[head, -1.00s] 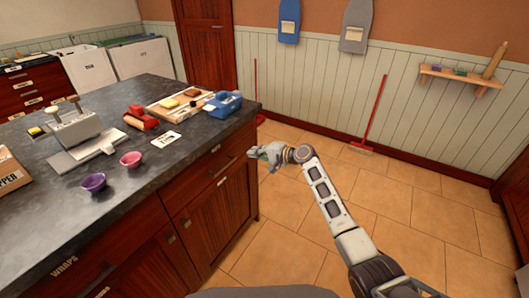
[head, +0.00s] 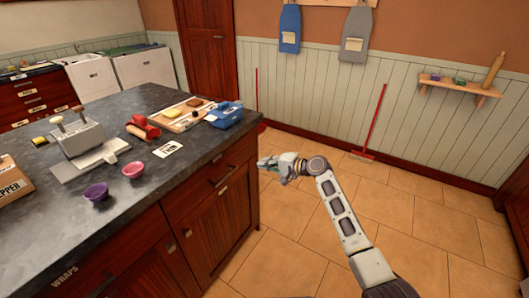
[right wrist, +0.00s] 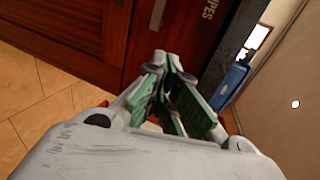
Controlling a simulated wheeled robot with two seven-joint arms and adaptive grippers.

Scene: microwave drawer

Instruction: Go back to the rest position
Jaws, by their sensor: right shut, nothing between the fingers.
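My right gripper (head: 268,164) is just off the right end of the wooden counter, beside its front drawers and above the tiled floor. It is shut and holds nothing. In the right wrist view, the gripper's green-padded fingers (right wrist: 175,95) show in front of the dark red cabinet front (right wrist: 75,35). A metal handle and a label show on that front. My left gripper is not in view.
The counter (head: 85,222) fills the left.

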